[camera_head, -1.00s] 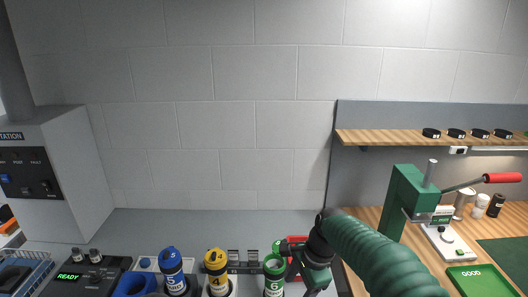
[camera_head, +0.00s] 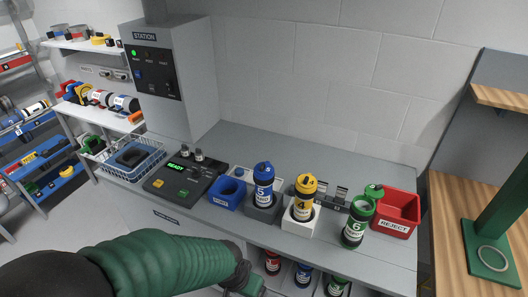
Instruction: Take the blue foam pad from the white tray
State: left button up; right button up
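My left arm reaches in from the lower left, and my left gripper (camera_head: 247,287) is at the bottom edge, in front of the bench and apart from both containers. Its fingers are mostly cut off. My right gripper is out of view.
Blue (camera_head: 263,183), yellow (camera_head: 304,197) and green (camera_head: 356,223) numbered canisters stand along the bench, with a red REJECT bin (camera_head: 396,211) at right. A control box (camera_head: 185,181) reads READY. More canisters sit below the front edge.

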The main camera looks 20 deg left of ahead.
aim_at(239, 172)
jog(key=u, duration=0.7)
jog(key=i+j+u, duration=1)
jog(key=i+l, duration=0.35)
jog(key=i, duration=0.1)
